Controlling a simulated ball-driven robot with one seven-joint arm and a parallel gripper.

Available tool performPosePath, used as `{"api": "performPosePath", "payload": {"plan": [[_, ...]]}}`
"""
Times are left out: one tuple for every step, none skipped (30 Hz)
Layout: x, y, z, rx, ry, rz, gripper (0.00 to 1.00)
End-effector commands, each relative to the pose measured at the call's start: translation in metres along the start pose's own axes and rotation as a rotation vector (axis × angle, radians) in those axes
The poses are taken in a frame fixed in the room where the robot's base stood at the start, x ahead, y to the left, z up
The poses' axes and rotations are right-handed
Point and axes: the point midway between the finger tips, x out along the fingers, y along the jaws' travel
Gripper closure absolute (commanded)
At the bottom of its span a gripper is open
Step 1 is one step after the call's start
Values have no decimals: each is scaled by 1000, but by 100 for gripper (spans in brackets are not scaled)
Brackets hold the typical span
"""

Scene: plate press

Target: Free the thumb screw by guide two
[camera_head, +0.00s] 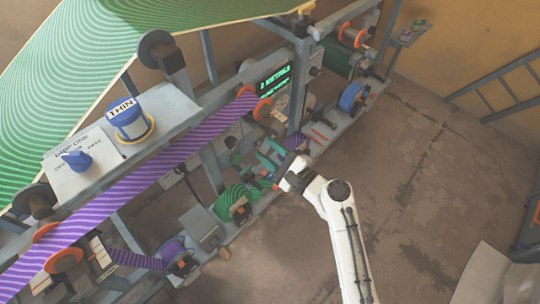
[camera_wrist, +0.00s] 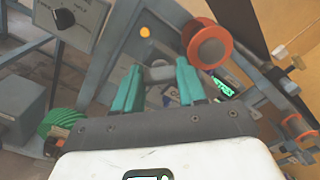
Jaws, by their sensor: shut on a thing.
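My gripper (camera_head: 269,155) reaches from the lower right to the machine's lower rail. In the wrist view its two teal fingers (camera_wrist: 160,70) stand apart with a small grey part (camera_wrist: 159,74) between them. They are shut on this part, which looks like the thumb screw; its shape is mostly hidden by the fingers. In the head view my gripper and its fingers hide the screw. I cannot read any label for guide two.
A purple striped web (camera_head: 150,190) runs diagonally above. An orange-ended roller (camera_wrist: 208,45) stands close to my fingers. Green (camera_head: 232,203) and blue (camera_head: 352,96) rolls sit along the rail. A blue knob (camera_head: 76,160) is on the panel. The floor (camera_head: 430,150) at right is clear.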

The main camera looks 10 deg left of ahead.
Motion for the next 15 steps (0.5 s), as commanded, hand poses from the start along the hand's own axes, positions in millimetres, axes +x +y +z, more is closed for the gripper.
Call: {"api": "performPosePath", "payload": {"plan": [[0, 4, -4, -46, -1, -1, 90], [0, 4, -4, -74, 0, 0, 90], [0, 4, -4, -113, 0, -1, 90], [0, 5, -4, -140, -1, 0, 90], [0, 5, -4, -170, 0, 0, 90], [0, 5, -4, -207, -1, 0, 90], [0, 6, -4, -236, 0, 0, 90], [0, 6, -4, -264, 0, 0, 90], [0, 6, -4, -302, -1, 0, 90], [0, 6, -4, -331, 0, 0, 90], [0, 6, -4, -360, 0, 0, 90], [0, 6, -4, -397, 0, 0, 90], [0, 6, -4, -426, 0, 0, 90], [0, 6, -4, -454, 0, 0, 90], [0, 6, -4, -492, 0, 0, 90]]}}
